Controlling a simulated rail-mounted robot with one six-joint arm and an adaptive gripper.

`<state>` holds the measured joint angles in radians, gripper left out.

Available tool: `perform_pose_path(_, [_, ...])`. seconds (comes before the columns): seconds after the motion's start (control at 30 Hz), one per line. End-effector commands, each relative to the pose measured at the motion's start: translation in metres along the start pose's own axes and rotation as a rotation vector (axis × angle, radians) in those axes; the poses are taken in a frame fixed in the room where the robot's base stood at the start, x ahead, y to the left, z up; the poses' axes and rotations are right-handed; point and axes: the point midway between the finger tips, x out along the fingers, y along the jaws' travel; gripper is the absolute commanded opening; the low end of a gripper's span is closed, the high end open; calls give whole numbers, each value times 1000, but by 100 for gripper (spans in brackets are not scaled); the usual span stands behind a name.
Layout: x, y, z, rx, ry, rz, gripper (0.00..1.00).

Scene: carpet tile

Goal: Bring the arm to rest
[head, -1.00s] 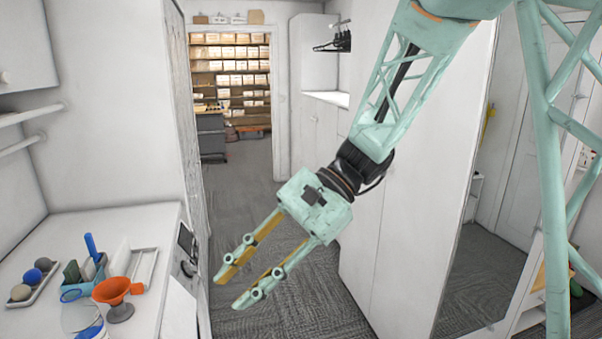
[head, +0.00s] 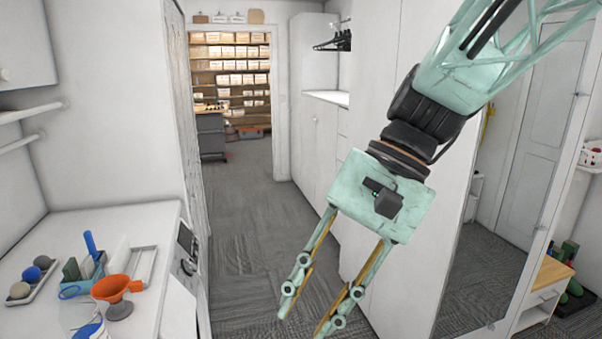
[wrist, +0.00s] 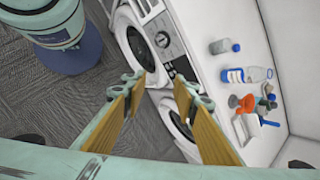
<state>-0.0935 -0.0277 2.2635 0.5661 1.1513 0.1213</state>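My gripper (head: 317,312) hangs in the air over the carpeted aisle, right of the white counter, pointing down and slightly left. Its two fingers, with yellowish-brown inner pads, are spread wide apart with nothing between them. The wrist view also shows the open gripper (wrist: 155,98), with the carpet and white machine fronts beyond the fingers. No object is held.
The white counter (head: 120,225) at left carries an orange funnel (head: 118,288), a tray of balls (head: 30,282) and a blue caddy (head: 85,270). Tall white cabinets (head: 315,150) stand behind my arm. The carpet aisle (head: 240,200) toward the shelves is clear.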

Motion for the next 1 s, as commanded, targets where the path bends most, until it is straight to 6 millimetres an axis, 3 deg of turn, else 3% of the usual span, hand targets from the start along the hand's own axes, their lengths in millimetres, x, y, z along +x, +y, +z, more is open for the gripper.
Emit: perform_pose_path(1.0, [-52, 129, 41, -251, 381, 227, 27])
